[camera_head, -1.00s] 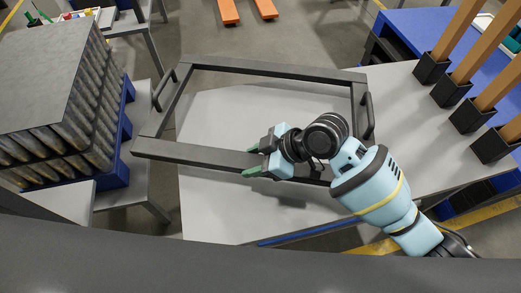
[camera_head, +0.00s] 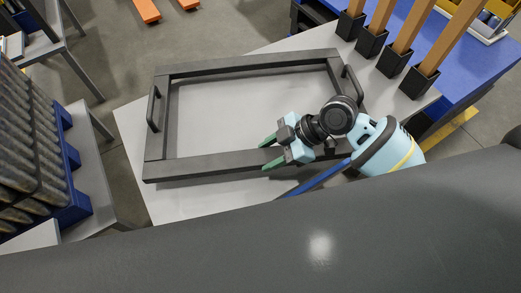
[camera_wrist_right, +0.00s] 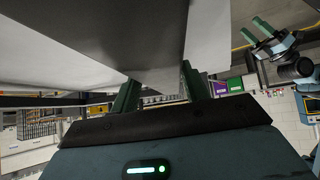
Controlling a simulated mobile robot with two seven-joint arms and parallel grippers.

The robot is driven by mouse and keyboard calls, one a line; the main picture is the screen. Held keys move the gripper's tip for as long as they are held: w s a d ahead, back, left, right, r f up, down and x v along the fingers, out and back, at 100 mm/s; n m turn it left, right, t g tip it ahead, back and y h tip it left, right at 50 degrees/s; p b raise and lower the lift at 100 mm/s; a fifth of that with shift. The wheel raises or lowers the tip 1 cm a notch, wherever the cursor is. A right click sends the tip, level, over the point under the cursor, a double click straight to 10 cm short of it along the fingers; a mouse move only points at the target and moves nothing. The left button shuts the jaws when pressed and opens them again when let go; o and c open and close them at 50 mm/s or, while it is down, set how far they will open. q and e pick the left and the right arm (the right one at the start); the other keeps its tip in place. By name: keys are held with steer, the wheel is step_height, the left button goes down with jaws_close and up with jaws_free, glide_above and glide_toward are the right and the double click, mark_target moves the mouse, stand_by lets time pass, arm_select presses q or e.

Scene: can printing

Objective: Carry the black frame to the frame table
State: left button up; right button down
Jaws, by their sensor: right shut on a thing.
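The black frame (camera_head: 228,167) is an open rectangle with a handle on each short side. It lies level over a light grey table (camera_head: 235,110); I cannot tell whether it touches the top. My right gripper (camera_head: 269,153) is shut on the frame's near bar, right of its middle. In the right wrist view, the dark bar (camera_wrist_right: 150,42) runs between the green fingers (camera_wrist_right: 158,85). My left gripper (camera_wrist_right: 256,30) shows only in the right wrist view, at upper right, its green fingers apart and empty. Which table is the frame table is not marked.
A blue rack of stacked cans (camera_head: 35,150) stands at left on another grey table (camera_head: 88,190). At upper right, orange-brown posts in black holders (camera_head: 370,41) stand beside a blue surface (camera_head: 465,65). Floor shows between the tables.

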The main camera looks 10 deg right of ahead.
steer(key=shift+w+r, duration=0.1)
steer(key=shift+w, duration=0.05)
step_height(320, 180, down, 2)
steer(key=shift+f, duration=0.65)
steer(key=c, duration=1.1)
jaws_free()
steer(key=shift+s+f, duration=0.2)
steer(key=shift+f, duration=0.05)
steer(key=o, duration=0.4)
